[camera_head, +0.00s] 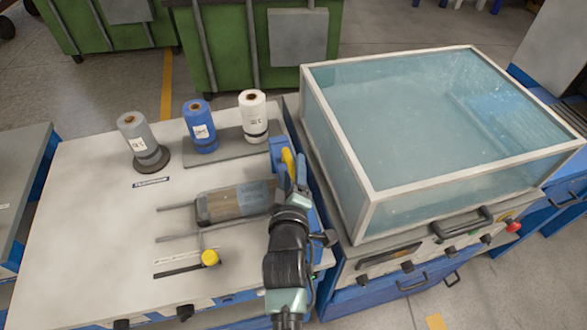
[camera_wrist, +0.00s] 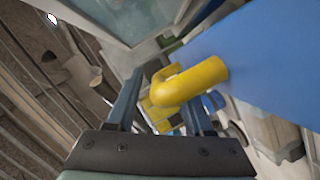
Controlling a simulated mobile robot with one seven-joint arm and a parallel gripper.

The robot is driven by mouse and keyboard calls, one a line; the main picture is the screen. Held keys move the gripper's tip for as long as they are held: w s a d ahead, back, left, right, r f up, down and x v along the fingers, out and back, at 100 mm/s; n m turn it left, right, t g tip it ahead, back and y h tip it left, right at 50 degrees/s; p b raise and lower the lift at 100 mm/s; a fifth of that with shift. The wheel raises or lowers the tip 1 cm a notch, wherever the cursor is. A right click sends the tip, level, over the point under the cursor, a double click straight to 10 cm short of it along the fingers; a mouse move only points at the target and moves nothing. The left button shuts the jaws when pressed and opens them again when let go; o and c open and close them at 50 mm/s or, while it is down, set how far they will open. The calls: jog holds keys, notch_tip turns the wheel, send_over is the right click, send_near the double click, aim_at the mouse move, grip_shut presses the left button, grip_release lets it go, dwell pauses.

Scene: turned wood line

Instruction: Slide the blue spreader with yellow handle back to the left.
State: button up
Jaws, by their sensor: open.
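The blue spreader (camera_head: 277,152) stands at the right edge of the white table, and its yellow handle (camera_head: 288,160) faces right. In the wrist view the handle (camera_wrist: 195,80) is a bent yellow bar coming out of the spreader's blue face (camera_wrist: 270,60). My gripper (camera_head: 297,182) is open beside the handle. In the wrist view the bend of the handle shows in the gap between the fingers (camera_wrist: 160,85) and crosses in front of the right finger. I cannot tell whether it touches a finger. My arm hides the near part of the spreader.
A wood-and-grey block (camera_head: 232,202) lies on rails left of the spreader. Grey (camera_head: 143,140), blue (camera_head: 201,127) and white (camera_head: 253,115) rolls stand behind it. A yellow knob (camera_head: 210,257) is at the front. A glass-walled water tank (camera_head: 365,190) stands close on the right.

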jog(key=shift+w, duration=0.2)
grip_shut()
dwell(1.4)
